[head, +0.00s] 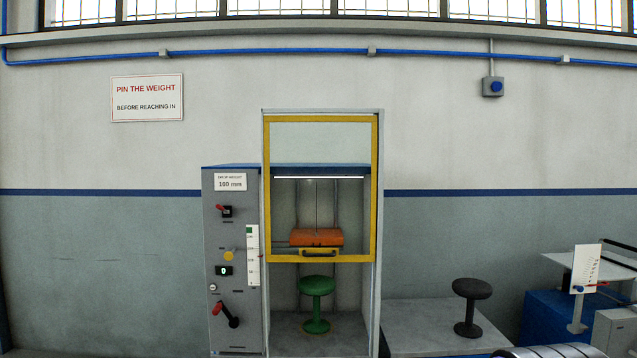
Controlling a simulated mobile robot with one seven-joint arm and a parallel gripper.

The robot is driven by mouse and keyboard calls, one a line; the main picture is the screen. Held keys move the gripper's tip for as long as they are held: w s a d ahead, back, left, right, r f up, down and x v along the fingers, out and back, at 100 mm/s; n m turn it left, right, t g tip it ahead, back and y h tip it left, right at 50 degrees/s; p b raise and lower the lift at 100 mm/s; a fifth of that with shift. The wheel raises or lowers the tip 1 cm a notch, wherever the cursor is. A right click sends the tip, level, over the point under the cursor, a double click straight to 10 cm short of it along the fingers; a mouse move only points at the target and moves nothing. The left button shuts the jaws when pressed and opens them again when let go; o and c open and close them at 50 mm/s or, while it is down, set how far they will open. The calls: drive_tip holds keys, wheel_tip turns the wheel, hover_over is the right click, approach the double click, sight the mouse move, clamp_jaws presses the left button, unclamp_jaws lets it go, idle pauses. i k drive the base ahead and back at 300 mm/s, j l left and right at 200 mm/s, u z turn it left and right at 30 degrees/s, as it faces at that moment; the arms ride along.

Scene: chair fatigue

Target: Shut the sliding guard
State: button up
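The sliding guard (376,190) is a yellow frame with a clear panel, on the front of the test machine (380,300). It stands raised: its bottom rail is about two thirds of the way down the tall opening, and the space below is open. A dark handle (320,253) sits on a yellow plate in the middle of the bottom rail. Behind the panel hangs an orange weight (316,237). A green stool (317,286) stands below it in the opening, its seat lower than the guard's bottom rail. My gripper is not in view.
A grey control panel (235,285) with a red-handled lever (225,313) and knobs adjoins the opening's left side. A dark stool (470,300) stands on a low grey platform (420,318) to the right. A blue bench (555,312) with equipment is farther right.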

sight(305, 255)
drive_tip(key=i+j, duration=0.15)
drive_tip(key=i, duration=0.35)
drive_tip(key=i+j, duration=0.15)
drive_tip(key=i, duration=0.4)
drive_tip(key=i+j, duration=0.15)
drive_tip(key=i, duration=0.35)
